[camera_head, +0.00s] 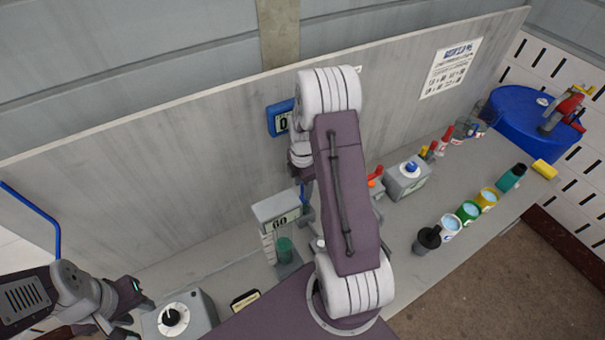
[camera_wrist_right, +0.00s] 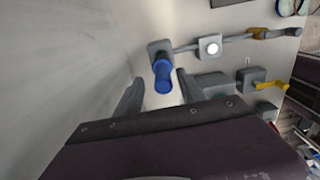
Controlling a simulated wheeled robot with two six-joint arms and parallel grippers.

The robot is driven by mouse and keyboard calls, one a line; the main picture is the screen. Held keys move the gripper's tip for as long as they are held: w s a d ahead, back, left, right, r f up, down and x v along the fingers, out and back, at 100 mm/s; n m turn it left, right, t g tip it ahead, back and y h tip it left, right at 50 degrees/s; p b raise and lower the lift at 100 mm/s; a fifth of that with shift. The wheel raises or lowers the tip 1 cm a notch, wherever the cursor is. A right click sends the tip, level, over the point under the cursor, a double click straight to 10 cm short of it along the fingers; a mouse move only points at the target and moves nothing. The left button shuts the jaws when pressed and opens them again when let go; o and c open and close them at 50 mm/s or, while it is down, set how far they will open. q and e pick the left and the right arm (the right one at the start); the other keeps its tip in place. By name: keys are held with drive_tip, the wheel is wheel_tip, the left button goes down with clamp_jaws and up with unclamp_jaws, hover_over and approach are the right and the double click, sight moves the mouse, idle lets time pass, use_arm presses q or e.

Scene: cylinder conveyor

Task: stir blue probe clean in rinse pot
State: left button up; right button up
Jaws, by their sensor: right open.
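The blue probe handle (camera_wrist_right: 161,70) stands in a grey holder (camera_wrist_right: 158,47) in the right wrist view. My right gripper (camera_wrist_right: 160,82) is open, with a finger on either side of the handle and visible space between. In the head view my right arm hides most of that gripper and the holder. Pots with pale blue liquid stand along the bench's right front: one white with a blue mark (camera_head: 450,230), one green (camera_head: 468,212) and one yellow (camera_head: 487,200). I cannot tell which is the rinse pot. My left gripper (camera_head: 128,305) is at the lower left, its jaws unclear.
A grey dial box (camera_head: 185,314) is beside my left gripper. A display stand with a green beaker (camera_head: 285,250) stands left of my right arm. A blue-knobbed box (camera_head: 408,180), a dark cup (camera_head: 427,240) and a blue drum (camera_head: 520,115) are to the right. A panel closes the back.

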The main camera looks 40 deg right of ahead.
drive_tip(key=shift+s+f, duration=0.2)
drive_tip(key=shift+f, duration=0.1)
drive_tip(key=shift+s+d+f, duration=0.1)
drive_tip(key=shift+s+d, duration=0.05)
drive_tip(key=shift+s, duration=0.1)
drive_tip(key=shift+w, duration=0.25)
clamp_jaws()
use_arm(q)
drive_tip(key=shift+s+d+r, duration=0.1)
drive_tip(key=shift+s+r, duration=0.05)
drive_tip(key=shift+s, duration=0.05)
use_arm(e)
drive_tip(key=c, duration=0.9)
unclamp_jaws()
drive_tip(key=shift+c, duration=0.2)
use_arm(q)
drive_tip(key=shift+s, duration=0.1)
use_arm(e)
drive_tip(key=shift+s, duration=0.1)
clamp_jaws()
use_arm(q)
drive_tip(key=shift+r, duration=0.15)
